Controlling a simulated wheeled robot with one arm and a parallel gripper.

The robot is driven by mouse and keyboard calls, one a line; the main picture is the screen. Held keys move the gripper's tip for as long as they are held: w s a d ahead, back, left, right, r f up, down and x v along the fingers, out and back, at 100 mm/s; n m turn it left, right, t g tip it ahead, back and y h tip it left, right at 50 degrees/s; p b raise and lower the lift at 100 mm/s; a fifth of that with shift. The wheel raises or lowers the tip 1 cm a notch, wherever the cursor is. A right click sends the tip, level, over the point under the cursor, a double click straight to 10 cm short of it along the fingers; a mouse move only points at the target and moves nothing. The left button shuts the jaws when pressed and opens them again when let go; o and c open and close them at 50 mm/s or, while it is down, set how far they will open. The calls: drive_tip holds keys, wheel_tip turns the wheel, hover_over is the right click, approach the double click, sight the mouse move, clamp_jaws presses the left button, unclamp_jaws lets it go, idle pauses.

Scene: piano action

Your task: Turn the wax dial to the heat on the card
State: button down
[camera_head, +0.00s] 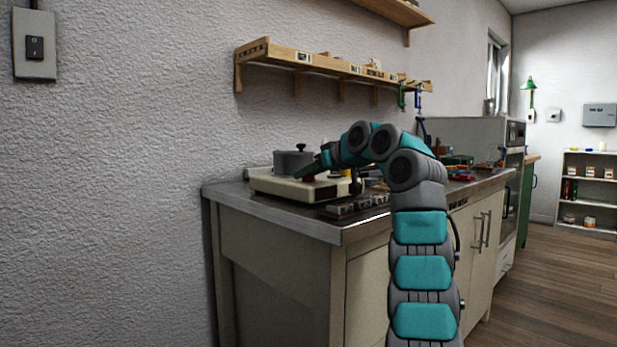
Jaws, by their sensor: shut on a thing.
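A cream wax heater (275,186) sits on the left end of the steel counter, with a lidded grey pot (291,162) on top. My arm reaches over the counter from the right. My gripper (310,174) is down at the heater's top, right beside the pot, and is shut on what seems to be the wax dial. The dial's face and marks are hidden by the gripper or too small to read. I cannot make out the card with the heat on it.
The steel counter (290,225) has a dark tray of small items (345,209) at its front edge, close to my arm. Tools and small things lie farther right. A wooden shelf (330,66) hangs above. Floor is clear at right.

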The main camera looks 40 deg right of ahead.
drive_tip(key=shift+m+h+b, duration=1.3)
drive_tip(key=shift+h+b, duration=0.2)
drive_tip(key=shift+b, duration=0.3)
drive_tip(key=shift+w+a+g, duration=0.1)
drive_tip(key=shift+a+g, duration=0.1)
drive_tip(key=shift+g, duration=0.1)
drive_tip(key=shift+m+h, duration=0.3)
drive_tip(key=shift+d+f+m+h+b, duration=0.25)
drive_tip(key=shift+m+h+b, duration=0.15)
drive_tip(key=shift+h, duration=0.1)
